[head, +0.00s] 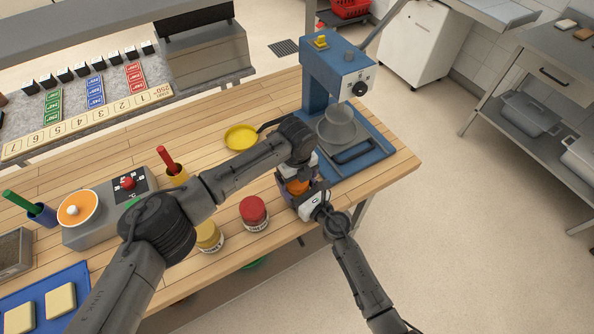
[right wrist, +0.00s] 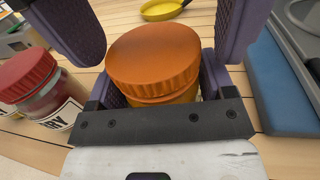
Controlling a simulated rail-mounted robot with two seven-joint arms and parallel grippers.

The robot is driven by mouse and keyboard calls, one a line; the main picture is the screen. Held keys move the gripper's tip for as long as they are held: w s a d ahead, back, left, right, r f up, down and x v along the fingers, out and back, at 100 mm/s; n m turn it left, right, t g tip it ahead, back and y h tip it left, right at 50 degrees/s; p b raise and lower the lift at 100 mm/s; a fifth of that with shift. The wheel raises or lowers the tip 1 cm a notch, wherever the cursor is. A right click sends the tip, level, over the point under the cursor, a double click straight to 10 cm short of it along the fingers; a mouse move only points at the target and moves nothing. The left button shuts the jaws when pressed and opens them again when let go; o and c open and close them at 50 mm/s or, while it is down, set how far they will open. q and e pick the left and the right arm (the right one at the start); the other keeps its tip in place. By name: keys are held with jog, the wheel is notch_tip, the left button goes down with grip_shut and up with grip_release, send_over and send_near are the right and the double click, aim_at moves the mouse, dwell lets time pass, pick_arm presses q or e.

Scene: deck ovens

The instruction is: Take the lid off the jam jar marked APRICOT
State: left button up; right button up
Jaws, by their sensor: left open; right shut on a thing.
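The jar with the orange lid (head: 297,187) stands at the table's front edge; its label is hidden. In the right wrist view its ribbed lid (right wrist: 153,58) is on the jar. My right gripper (head: 305,201) is shut on the jar body below the lid. My left gripper (head: 302,178) points down from above; its open purple fingers show on both sides of the lid in the right wrist view, apart from it. A jar with a red lid (head: 253,210) stands to the left, its label partly readable as "RY" in the right wrist view (right wrist: 40,85). A yellow-lidded jar (head: 209,236) stands farther left.
A blue machine (head: 325,75) with a blue base stands just behind and right of the jar. A yellow pan (head: 241,137) lies behind. A grey control box (head: 110,205) and a blue tray (head: 45,300) are at left. The floor at right is clear.

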pick_arm(q)
jog(key=shift+f, duration=0.15)
jog(key=c, duration=0.9)
jog(key=n, duration=0.3)
jog(key=shift+c, duration=0.2)
jog(key=n, duration=0.3)
jog(key=shift+n, duration=0.4)
jog(key=o, duration=1)
